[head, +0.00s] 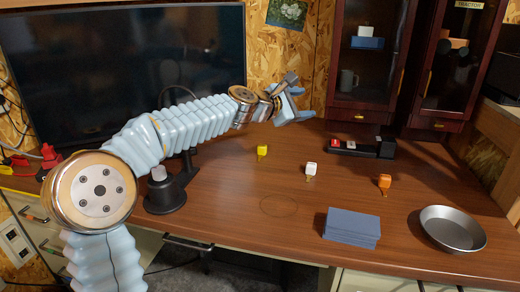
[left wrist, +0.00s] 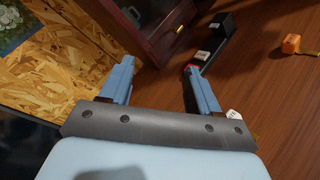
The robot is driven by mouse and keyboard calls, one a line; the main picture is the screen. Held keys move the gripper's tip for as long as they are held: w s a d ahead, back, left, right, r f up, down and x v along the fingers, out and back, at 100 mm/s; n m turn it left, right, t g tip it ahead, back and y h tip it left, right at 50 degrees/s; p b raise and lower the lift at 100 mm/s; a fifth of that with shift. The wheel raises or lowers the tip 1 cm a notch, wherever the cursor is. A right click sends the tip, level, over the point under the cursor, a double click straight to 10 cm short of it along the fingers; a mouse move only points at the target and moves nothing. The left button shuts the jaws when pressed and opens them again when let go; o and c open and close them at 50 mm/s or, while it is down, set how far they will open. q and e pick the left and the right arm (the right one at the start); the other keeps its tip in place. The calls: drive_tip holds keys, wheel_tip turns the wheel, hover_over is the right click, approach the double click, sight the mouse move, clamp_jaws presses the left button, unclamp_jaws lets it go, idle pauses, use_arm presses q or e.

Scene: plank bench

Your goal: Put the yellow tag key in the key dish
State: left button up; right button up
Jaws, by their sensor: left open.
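The key dish, a round silver metal bowl (head: 453,230), stands empty at the desk's right front. My left gripper (head: 297,100) is open and empty, raised over the back of the desk, above and right of the yellow tag key and apart from it. Its two blue fingers stand wide apart in the left wrist view (left wrist: 160,72); the yellow tag key does not show there. My right gripper is in neither view.
A white tag key (head: 311,169) and an orange tag key (head: 384,182) lie on the desk. A blue-grey stack (head: 351,228) sits left of the dish. A black holder (head: 362,149) stands near the dark cabinet (head: 368,60). A large black screen (head: 120,65) stands behind my left arm.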

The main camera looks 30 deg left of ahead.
use_arm(q)
drive_tip(key=w+d+r+m+g+h, duration=0.1)
drive_tip(key=d+r+m+g+h, duration=0.15)
drive_tip(key=m, duration=0.45)
drive_tip(key=m+g+y+p, duration=0.2)
drive_tip(key=m+g+y, duration=0.65)
drive_tip(key=m, duration=0.45)
approach(261, 147)
drive_tip(key=shift+y, duration=0.4)
drive_tip(key=f, duration=0.1)
drive_tip(key=w+f+b, duration=0.1)
drive_tip(key=f, duration=0.2)
drive_tip(key=shift+w+d+b, duration=0.3)
drive_tip(key=shift+w+b, duration=0.1)
drive_tip(key=b+x, duration=0.1)
drive_tip(key=x, duration=0.4)
drive_tip(key=shift+a+f+b, duration=0.15)
drive_tip(key=shift+f+b, duration=0.15)
drive_tip(key=shift+f, duration=0.05)
drive_tip(key=shift+w, duration=0.1)
clamp_jaws()
